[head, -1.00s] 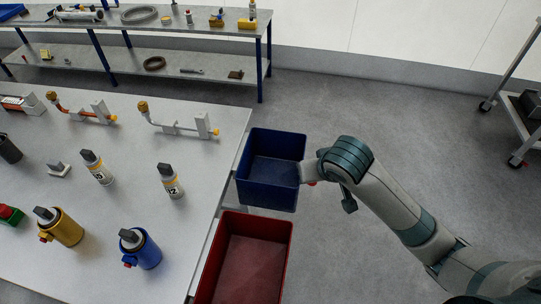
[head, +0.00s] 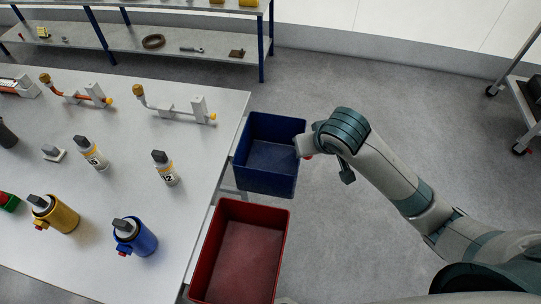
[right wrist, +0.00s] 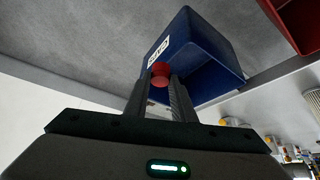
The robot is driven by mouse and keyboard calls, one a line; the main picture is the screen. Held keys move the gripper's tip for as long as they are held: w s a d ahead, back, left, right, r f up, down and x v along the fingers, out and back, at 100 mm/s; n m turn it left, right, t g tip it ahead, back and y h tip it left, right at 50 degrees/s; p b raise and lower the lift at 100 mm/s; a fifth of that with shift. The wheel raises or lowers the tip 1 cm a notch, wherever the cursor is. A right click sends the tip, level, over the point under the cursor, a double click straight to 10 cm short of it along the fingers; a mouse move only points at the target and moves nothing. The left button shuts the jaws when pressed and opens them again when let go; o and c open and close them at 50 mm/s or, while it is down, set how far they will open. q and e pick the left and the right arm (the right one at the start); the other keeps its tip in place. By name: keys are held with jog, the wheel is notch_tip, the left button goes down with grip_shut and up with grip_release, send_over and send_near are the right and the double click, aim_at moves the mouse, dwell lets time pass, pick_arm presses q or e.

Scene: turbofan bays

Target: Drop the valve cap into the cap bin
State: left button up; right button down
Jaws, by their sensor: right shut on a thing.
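The valve cap (right wrist: 160,70) is a small red cylinder between the fingertips of my right gripper (right wrist: 160,85). The right gripper is shut on it. In the head view the cap shows as a small red spot (head: 308,156) beside my right wrist. The cap bin (right wrist: 196,50) is a blue open box with a white label that seems to read CAPS. In the head view the blue bin (head: 268,182) hangs at the table's right edge, looking empty. My right gripper is at the bin's right side there, its fingers mostly hidden by the wrist. My left gripper is out of view.
A red open bin (head: 214,245) sits just in front of the blue one. The table (head: 115,180) on the left carries bottles, canisters and pipe fittings. A shelf bench stands behind and a cart (head: 530,95) at the far right. The floor between is clear.

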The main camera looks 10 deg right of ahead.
jog(key=w+a+r+n+g+y+p, duration=0.2)
jog(key=w+a+r+n+y+p, duration=0.2)
jog(key=w+a+r+n+p, duration=0.2)
jog(key=w+n+p, duration=0.2)
jog(key=n+p, duration=0.1)
jog(key=shift+w+a+r, duration=0.15)
jog(key=shift+w+r, duration=0.15)
jog(key=shift+w, duration=0.05)
jog(key=shift+f, duration=0.1)
notch_tip(320, 180, down, 6)
jog(key=b, duration=0.6)
dwell(0.3)
jog(key=c, duration=1.4)
grip_release()
jog(key=shift+r, duration=0.2)
jog(key=b+v, duration=0.3)
jog(key=v, duration=1.4)
jog(key=shift+d+b, duration=0.25)
jog(key=shift+b, duration=0.1)
